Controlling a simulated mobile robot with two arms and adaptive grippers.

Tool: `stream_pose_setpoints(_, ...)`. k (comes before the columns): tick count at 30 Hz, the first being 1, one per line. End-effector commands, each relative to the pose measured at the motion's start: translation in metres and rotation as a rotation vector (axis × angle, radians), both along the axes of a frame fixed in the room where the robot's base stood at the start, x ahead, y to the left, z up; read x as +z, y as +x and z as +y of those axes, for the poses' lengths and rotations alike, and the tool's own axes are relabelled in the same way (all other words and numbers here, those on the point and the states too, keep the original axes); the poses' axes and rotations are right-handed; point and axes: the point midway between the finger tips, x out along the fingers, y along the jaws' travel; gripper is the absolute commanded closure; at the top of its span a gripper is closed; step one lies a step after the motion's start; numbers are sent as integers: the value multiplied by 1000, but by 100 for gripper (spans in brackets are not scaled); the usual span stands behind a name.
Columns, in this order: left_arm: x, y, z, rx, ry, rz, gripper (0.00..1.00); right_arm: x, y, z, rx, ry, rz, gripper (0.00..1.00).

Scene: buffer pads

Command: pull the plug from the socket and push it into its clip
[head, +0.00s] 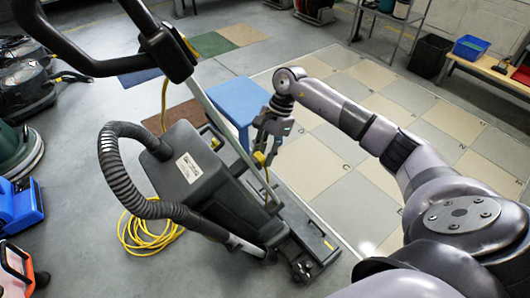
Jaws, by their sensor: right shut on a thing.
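My right gripper (264,149) reaches in from the right and points down beside the tilted handle post of a dark grey floor machine (190,172). It is shut on a small yellow plug (260,158), which shows just below the fingertips, close to the post. A yellow cord hangs below the plug, and more yellow cord (164,100) runs along the upper handle. The fingers and post partly hide the plug. I cannot make out the socket or the clip, nor whether the plug touches either. My left gripper is not in view.
A ribbed black hose (112,172) arches over the machine's left side. A coil of yellow cord (145,238) lies on the floor. Pale floor tiles (310,165) to the right are clear. Shelves and bins stand at the back right.

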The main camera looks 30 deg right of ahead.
Motion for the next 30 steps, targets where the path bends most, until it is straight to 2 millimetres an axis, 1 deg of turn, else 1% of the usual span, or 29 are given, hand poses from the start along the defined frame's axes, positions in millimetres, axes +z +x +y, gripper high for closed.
stream_pose_setpoints(2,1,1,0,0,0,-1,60,0,0,0,0,1,0,100)
stream_pose_setpoints(3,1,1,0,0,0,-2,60,0,0,1,0,1,0,68)
stream_pose_setpoints(12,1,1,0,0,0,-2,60,0,0,0,0,0,1,48)
stream_pose_setpoints(20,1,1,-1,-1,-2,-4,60,-1,0,0,0,0,1,47)
stream_pose_setpoints(23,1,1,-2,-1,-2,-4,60,2,0,-1,0,0,0,47)
stream_pose_setpoints(26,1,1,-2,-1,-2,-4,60,13,1,-5,-1,-2,-3,47)
stream_pose_setpoints(29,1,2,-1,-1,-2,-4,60,30,2,-12,-1,-2,-3,47)
stream_pose_setpoints(30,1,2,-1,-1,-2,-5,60,38,2,-14,-1,-2,-5,47)
